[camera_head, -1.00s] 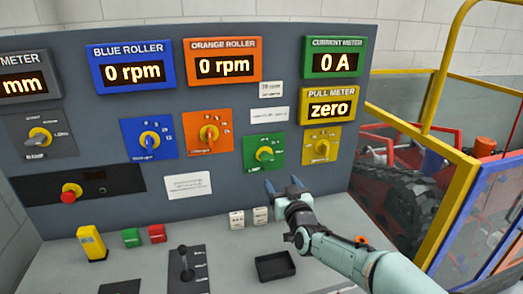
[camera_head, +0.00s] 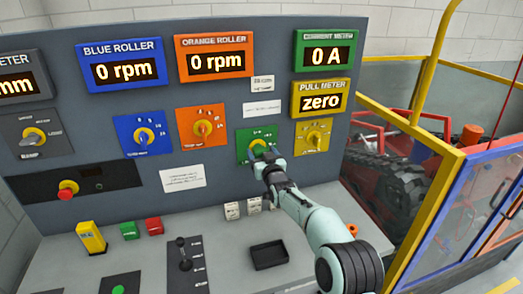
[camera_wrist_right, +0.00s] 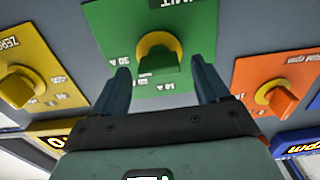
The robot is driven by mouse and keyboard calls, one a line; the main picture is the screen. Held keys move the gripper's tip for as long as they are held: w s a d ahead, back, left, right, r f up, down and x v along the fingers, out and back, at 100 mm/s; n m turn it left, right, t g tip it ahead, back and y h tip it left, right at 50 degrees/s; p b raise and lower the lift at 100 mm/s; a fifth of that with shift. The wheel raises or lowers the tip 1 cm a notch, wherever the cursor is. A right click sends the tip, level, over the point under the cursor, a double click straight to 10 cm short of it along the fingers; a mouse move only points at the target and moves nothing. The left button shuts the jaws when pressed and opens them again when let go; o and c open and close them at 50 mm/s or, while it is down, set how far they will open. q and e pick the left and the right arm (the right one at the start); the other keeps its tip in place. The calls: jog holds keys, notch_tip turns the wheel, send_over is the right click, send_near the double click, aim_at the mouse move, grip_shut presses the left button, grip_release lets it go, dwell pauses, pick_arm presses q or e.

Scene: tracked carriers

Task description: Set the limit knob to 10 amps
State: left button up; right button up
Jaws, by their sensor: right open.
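The limit knob is a green knob with a yellow collar (camera_wrist_right: 158,58) on a green plate (camera_wrist_right: 198,30), marked in amps. In the head view the plate (camera_head: 243,150) sits below and left of the green current meter (camera_head: 324,52), which reads 0 A. My right gripper (camera_head: 262,158) is in front of the knob and hides part of it. In the right wrist view the open fingers (camera_wrist_right: 162,82) stand to either side of the knob, with gaps. The knob's exact setting is hard to read. My left gripper is not in view.
An orange knob plate (camera_head: 203,127) and a yellow one (camera_head: 313,137) flank the green plate closely. Below, the desk holds a black tray (camera_head: 269,255), a lever (camera_head: 183,252) and small white blocks (camera_head: 232,210). A yellow-framed fence (camera_head: 425,170) stands at the right.

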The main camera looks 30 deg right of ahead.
jog(key=shift+w+d, duration=0.1)
jog(key=shift+w, duration=0.15)
jog(key=c, duration=1.1)
jog(key=shift+o, duration=0.2)
